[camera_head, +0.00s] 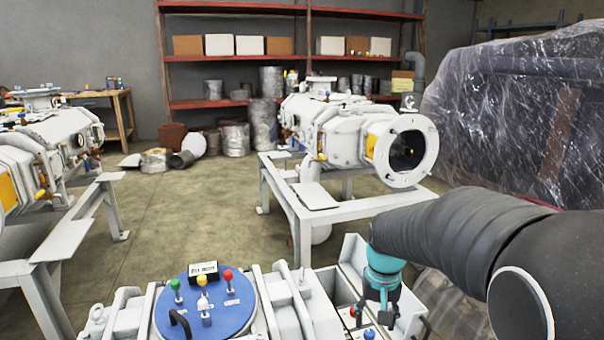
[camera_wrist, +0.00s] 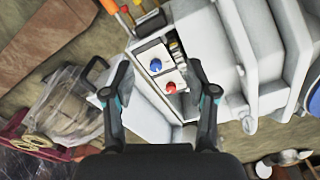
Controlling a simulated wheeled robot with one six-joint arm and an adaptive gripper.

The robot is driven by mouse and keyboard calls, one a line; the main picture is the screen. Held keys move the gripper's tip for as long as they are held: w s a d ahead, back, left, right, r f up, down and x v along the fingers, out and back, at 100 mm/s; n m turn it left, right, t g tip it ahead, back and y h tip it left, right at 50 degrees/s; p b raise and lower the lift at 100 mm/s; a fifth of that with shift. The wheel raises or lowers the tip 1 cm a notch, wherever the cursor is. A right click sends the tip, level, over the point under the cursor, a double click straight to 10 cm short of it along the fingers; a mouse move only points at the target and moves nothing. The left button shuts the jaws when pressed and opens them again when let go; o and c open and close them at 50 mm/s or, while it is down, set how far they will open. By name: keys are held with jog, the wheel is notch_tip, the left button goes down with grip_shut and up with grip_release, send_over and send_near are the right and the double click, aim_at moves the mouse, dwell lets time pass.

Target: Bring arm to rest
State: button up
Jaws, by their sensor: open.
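My arm reaches in from the right in the head view, and my gripper (camera_head: 378,312) hangs downward over the right end of the white machine in front. In the wrist view my gripper (camera_wrist: 160,98) has its two dark fingers spread apart with nothing held between them. Beyond and between the fingers is a small box with a blue knob (camera_wrist: 155,66) and a red knob (camera_wrist: 170,87). I cannot tell how far the fingertips are from it.
The near machine carries a blue round panel (camera_head: 205,305) with green, yellow and red knobs. Another white machine (camera_head: 345,135) stands on a frame behind. A plastic-wrapped bulk (camera_head: 530,110) stands at right. The floor (camera_head: 190,220) at middle left is clear.

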jog(key=s+r+t, duration=0.2)
jog(key=s+r, duration=0.2)
jog(key=s, duration=0.6)
jog(key=s+r+n+t, duration=0.1)
jog(key=s+r, duration=0.3)
jog(key=s, duration=0.6)
jog(key=shift+s+r+n+t, duration=0.25)
jog(key=shift+r+n+t, duration=0.05)
jog(key=shift+t, duration=0.6)
